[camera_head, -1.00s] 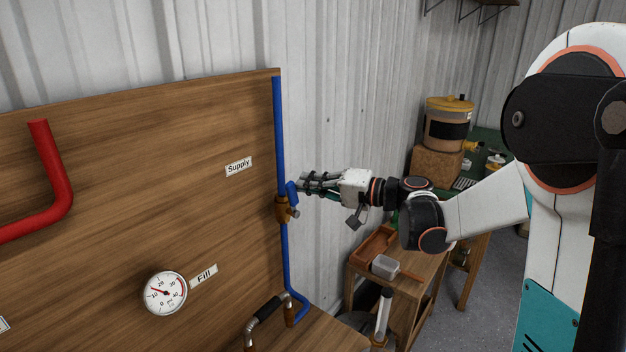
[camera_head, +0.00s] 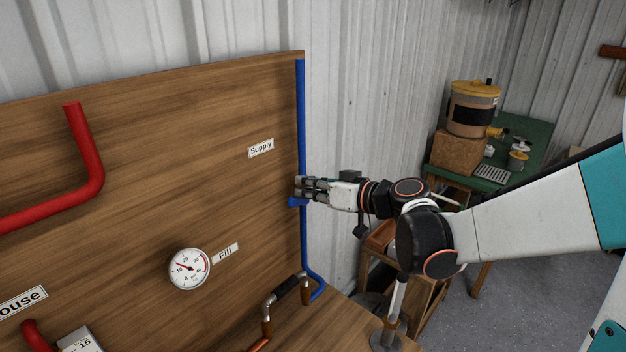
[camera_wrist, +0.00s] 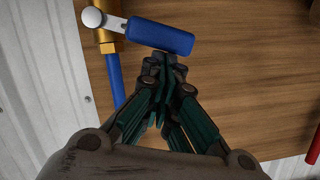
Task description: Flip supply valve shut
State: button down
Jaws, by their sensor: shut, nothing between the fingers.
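The supply valve sits on the vertical blue pipe (camera_head: 301,120) at the right edge of the wooden board. In the wrist view its brass body (camera_wrist: 105,38) and blue lever handle (camera_wrist: 160,36) show clearly. The handle lies crosswise to the pipe and also shows in the head view (camera_head: 295,202), pointing left below my fingers. My gripper (camera_head: 300,188) is shut and empty. In the wrist view its fingertips (camera_wrist: 162,65) are together right beside the handle; I cannot tell whether they touch it. My gripper hides the valve body in the head view.
The "Supply" label (camera_head: 261,149) is on the board, left of the pipe. A gauge (camera_head: 189,268) and a curved handle (camera_head: 288,293) are lower down. Red pipe (camera_head: 88,150) is at left. A side bench with a yellow-lidded drum (camera_head: 473,108) stands behind my arm.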

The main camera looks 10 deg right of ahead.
aim_at(297, 199)
jog(key=shift+s+a+f+n+h+b, duration=0.15)
jog(key=shift+s+a+f+n+b, duration=0.15)
jog(key=shift+a+f+n, duration=0.25)
jog(key=shift+s+a+f+n+h+b, duration=0.15)
jog(key=shift+s+a+f+n+b, duration=0.15)
jog(key=shift+f, duration=0.35)
jog(key=s+d+r+p, duration=0.6)
jog(key=s, duration=0.2)
jog(key=shift+r, duration=0.15)
jog(key=shift+a, duration=0.1)
dwell(0.3)
